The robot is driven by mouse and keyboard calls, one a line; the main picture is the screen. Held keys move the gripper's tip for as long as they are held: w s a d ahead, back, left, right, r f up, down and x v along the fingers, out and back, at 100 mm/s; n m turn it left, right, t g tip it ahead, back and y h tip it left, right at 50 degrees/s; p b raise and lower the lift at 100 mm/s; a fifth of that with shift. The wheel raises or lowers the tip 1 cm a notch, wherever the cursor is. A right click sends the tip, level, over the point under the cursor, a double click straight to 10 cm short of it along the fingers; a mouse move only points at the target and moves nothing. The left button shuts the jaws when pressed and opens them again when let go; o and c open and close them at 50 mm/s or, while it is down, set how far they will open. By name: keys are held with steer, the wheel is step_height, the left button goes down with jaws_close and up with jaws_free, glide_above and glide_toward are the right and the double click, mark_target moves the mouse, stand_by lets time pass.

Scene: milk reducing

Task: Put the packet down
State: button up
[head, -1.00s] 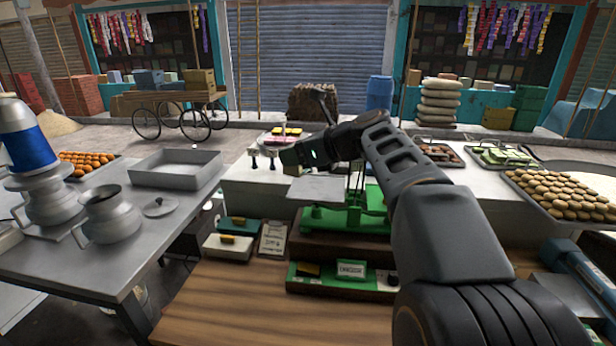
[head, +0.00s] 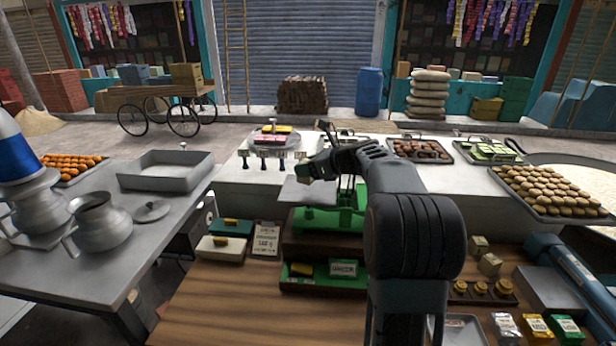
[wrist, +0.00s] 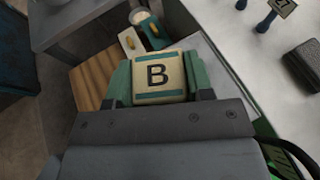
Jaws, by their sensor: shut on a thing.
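The packet (wrist: 159,77) is a cream block with teal bands and a black letter B, seen in the wrist view. My gripper (wrist: 160,86) is shut on it, one green finger pad on each side. The height between packet and pan is hard to judge. My arm hides part of the scale.
A white counter (head: 247,179) with food trays lies behind the scale. A grey table (head: 90,265) with metal pots is at left. The wooden tabletop (head: 215,310) is bare in front.

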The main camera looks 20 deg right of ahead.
steer(key=shift+w+d+f, duration=0.2)
steer(key=shift+f, duration=0.15)
step_height(320, 180, down, 2)
steer(key=shift+w+d+f, duration=0.1)
steer(key=shift+f, duration=0.5)
steer(key=shift+f, duration=0.15)
